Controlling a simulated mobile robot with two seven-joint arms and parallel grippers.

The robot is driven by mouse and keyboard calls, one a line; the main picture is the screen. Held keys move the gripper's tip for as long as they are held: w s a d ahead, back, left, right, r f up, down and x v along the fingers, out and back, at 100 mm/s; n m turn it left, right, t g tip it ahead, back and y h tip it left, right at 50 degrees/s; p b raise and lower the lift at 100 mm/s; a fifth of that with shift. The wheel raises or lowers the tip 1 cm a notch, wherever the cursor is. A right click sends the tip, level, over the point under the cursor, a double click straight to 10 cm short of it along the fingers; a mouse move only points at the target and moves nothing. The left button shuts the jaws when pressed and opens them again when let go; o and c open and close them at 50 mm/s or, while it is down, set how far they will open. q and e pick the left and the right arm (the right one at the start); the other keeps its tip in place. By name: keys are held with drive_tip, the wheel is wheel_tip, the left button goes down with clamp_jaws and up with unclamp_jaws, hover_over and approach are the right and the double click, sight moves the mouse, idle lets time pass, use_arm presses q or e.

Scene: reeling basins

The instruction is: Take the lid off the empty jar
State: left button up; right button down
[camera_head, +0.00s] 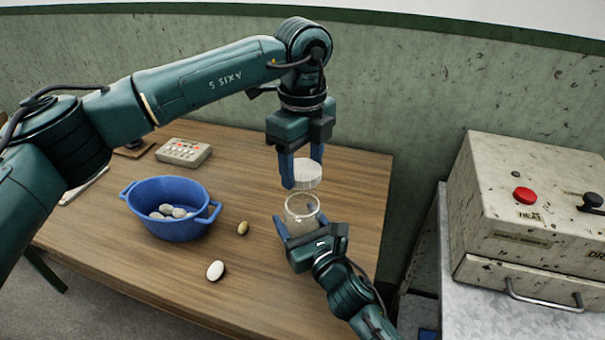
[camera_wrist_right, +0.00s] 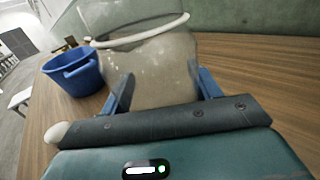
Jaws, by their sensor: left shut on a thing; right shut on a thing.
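The clear jar (camera_head: 301,207) stands upright over the wooden table at its right side, with nothing seen inside it. My right gripper (camera_head: 296,228) is shut on the jar's body from the near side. The jar fills the middle of the right wrist view (camera_wrist_right: 155,75), between the blue fingers (camera_wrist_right: 165,88). The white lid (camera_head: 308,173) is above the jar's mouth, apart from it. My left gripper (camera_head: 302,172) points down from above and is shut on the lid. The lid does not show clearly in the right wrist view.
A blue basin (camera_head: 165,228) with several pale cocoons stands on the table (camera_head: 130,265) to the left. A brown cocoon (camera_head: 243,228) and a white cocoon (camera_head: 215,271) lie loose. A button box (camera_head: 183,152) sits farther back. A metal machine (camera_head: 530,215) stands at the right.

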drive_tip(key=shift+c, duration=1.3)
unclamp_jaws()
